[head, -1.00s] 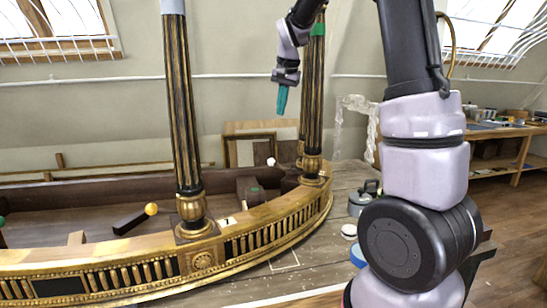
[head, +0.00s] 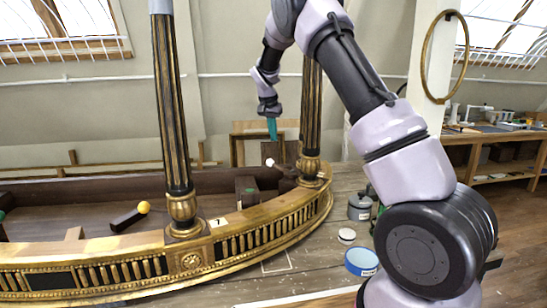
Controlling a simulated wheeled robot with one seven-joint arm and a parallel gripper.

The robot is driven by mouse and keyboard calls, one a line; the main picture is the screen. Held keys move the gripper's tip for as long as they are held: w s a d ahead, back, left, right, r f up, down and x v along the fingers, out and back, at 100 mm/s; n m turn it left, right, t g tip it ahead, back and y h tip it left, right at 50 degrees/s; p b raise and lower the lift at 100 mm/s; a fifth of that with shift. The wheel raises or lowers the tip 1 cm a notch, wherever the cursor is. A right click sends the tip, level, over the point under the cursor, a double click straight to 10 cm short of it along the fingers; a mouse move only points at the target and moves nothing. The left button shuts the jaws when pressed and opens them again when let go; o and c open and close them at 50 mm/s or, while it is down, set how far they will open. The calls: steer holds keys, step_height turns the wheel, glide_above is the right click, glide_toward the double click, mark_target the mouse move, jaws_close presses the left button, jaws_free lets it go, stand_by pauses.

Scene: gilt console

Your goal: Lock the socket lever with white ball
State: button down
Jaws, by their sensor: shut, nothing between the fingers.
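The white ball (head: 269,162) tops a lever at the right end of the gilt console (head: 190,259), just behind a dark block (head: 247,190) and left of the right column. The lever's shaft is hard to make out. My gripper (head: 272,136) points down above the white ball, apart from it, with its teal fingers shut and empty. Another lever with a yellow ball (head: 144,207) lies tilted in the console's left bay.
Two fluted columns, one at centre left (head: 173,110) and one at right (head: 311,115), flank the space around my gripper. A metal pot (head: 360,206), a blue tape roll (head: 361,261) and a small round lid (head: 346,236) sit on the wooden table right of the console.

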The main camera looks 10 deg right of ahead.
mark_target(281, 168)
step_height(281, 168, down, 9)
steer(key=shift+s+a+r, duration=0.15)
steer(key=shift+s+a, duration=0.05)
steer(key=shift+s, duration=0.2)
stand_by(0.4)
steer(key=shift+a, duration=0.1)
